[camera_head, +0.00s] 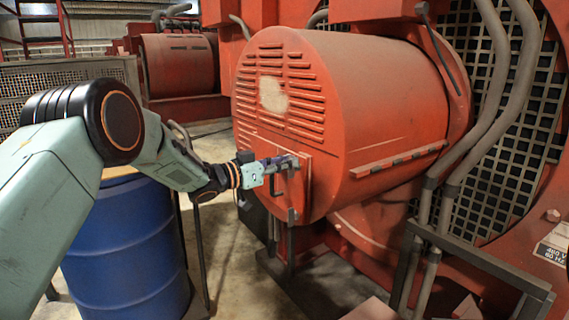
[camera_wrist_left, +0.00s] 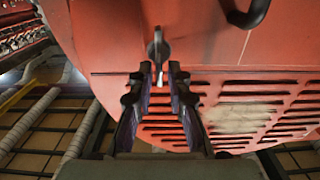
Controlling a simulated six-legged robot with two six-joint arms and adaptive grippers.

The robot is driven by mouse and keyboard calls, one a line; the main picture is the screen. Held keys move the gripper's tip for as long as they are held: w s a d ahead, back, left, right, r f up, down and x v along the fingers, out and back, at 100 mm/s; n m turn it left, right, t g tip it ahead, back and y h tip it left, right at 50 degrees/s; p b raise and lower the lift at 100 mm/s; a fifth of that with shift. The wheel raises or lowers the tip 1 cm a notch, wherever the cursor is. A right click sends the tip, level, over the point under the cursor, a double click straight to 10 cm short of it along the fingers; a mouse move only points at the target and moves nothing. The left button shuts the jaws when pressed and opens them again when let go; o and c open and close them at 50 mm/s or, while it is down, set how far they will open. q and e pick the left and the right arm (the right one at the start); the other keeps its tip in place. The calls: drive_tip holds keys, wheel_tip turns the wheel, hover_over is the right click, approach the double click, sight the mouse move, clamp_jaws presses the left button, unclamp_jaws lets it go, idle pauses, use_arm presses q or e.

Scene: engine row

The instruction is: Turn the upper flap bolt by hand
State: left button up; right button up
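The red round-ended housing (camera_head: 375,110) has a flap (camera_head: 306,172) on its end face, below the louvre slots. My left gripper (camera_head: 290,163) reaches the flap's upper part from the left; its fingers hide the upper bolt in the head view. In the left wrist view, the grey upper flap bolt (camera_wrist_left: 158,48) stands out from the red face just beyond the fingertips. The left gripper's two fingers (camera_wrist_left: 159,76) are apart, with the bolt's narrow lower end between their tips. I cannot tell whether they touch it. My right gripper is in neither view.
A grey latch-like part (camera_head: 291,215) sits below the left gripper. A blue drum (camera_head: 128,245) stands under my left arm. Grey pipes (camera_head: 490,110) and a dark rail (camera_head: 480,258) are at right. A dark curved handle (camera_wrist_left: 246,14) shows in the wrist view.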

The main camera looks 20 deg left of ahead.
use_arm(q)
drive_tip(key=shift+s+d+r, duration=0.1)
clamp_jaws()
